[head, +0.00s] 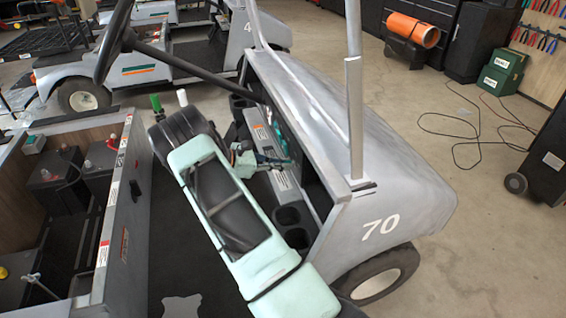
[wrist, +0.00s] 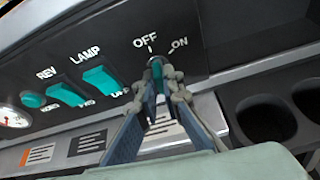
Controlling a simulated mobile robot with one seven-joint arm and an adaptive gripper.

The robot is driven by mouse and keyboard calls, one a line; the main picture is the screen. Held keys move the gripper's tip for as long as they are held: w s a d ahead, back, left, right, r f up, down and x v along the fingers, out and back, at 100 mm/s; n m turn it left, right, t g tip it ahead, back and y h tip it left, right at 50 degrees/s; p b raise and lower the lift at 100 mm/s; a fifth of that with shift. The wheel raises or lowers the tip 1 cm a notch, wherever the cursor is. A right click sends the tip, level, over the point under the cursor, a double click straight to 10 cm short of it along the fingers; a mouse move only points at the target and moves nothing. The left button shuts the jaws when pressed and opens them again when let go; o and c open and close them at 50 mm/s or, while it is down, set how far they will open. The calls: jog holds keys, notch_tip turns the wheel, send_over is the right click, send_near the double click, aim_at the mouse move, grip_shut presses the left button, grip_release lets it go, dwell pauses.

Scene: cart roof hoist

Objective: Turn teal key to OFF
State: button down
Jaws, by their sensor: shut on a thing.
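The teal key (wrist: 157,66) sits in the dark dash panel (wrist: 205,40), below the white OFF and ON labels in the wrist view. My gripper (wrist: 165,84) is shut on the key, one finger on each side. The fingers cover most of the key, so I cannot tell exactly which mark it points at. In the head view my gripper (head: 277,162) reaches into the dash of the grey cart (head: 345,130) numbered 70, and the key is hidden there.
Left of the key are a teal LAMP rocker (wrist: 101,80), a REV rocker (wrist: 66,94), a round teal button (wrist: 33,100) and a gauge (wrist: 12,117). A cup holder (wrist: 265,122) lies right of my gripper. A steering wheel (head: 113,40) hangs above at left.

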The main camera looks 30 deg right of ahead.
jog(key=shift+n, duration=0.4)
jog(key=shift+g, duration=0.3)
jog(key=c, duration=2.1)
grip_release()
jog(key=shift+a, duration=0.1)
jog(key=v, duration=1.2)
jog(key=shift+r, duration=0.1)
jog(key=shift+w, duration=0.1)
